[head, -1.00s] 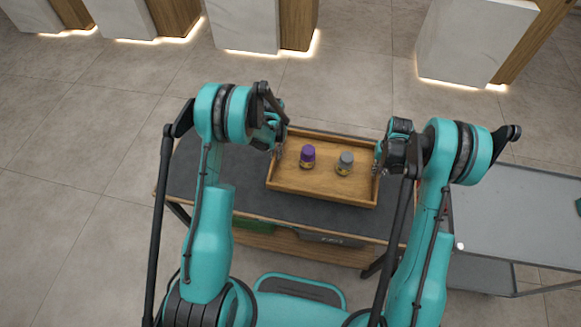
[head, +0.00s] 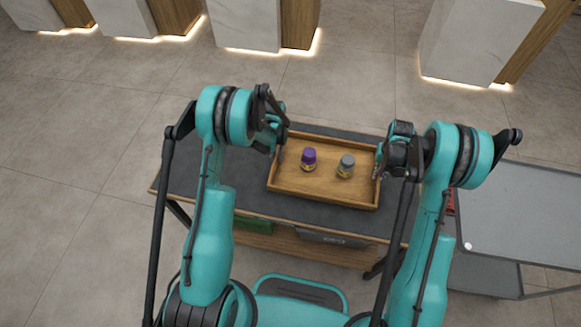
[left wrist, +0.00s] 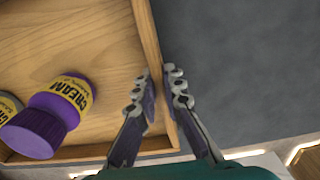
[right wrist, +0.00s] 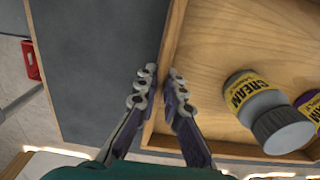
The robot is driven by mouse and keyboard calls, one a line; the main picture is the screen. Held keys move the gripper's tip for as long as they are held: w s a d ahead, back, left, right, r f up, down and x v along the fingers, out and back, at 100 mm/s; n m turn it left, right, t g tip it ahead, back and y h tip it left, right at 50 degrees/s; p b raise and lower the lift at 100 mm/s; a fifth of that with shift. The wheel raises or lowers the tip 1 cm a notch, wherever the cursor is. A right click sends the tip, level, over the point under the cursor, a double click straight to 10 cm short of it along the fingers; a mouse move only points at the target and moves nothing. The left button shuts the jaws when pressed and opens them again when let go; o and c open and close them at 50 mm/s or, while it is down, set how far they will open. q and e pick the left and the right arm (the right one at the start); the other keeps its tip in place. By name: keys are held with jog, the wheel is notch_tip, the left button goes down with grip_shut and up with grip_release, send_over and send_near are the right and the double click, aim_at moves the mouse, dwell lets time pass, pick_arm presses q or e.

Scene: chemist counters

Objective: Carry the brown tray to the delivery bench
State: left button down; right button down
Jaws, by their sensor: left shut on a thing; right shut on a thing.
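The brown tray (head: 325,194) is wooden, with low walls, and is over the dark table top in the head view. I cannot tell whether it touches the top. A purple cream jar (head: 309,159) and a grey cream jar (head: 346,166) stand upright in it. My left gripper (head: 277,147) is shut on the tray's left wall; the left wrist view shows that wall (left wrist: 151,45) between the fingers (left wrist: 159,88). My right gripper (head: 378,167) is shut on the right wall (right wrist: 172,45), which is between the fingers (right wrist: 160,88) in the right wrist view.
The dark-topped table (head: 215,180) has a lower shelf holding a green item (head: 253,225) and a grey box (head: 330,238). A grey cart (head: 520,215) stands at the right. Marble and wood counters (head: 245,25) line the back. Open floor (head: 345,80) lies between.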

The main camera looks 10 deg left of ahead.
pick_arm(q)
jog(key=c, duration=1.6)
grip_release()
pick_arm(e)
jog(key=c, duration=1.6)
grip_release()
jog(key=shift+f, duration=0.1)
jog(key=shift+c, duration=0.2)
pick_arm(q)
jog(key=shift+f, duration=0.1)
pick_arm(e)
jog(key=shift+r, duration=0.2)
pick_arm(q)
notch_tip(320, 180, up, 12)
pick_arm(e)
notch_tip(320, 180, up, 12)
jog(key=shift+f, duration=0.2)
jog(key=shift+r, duration=0.1)
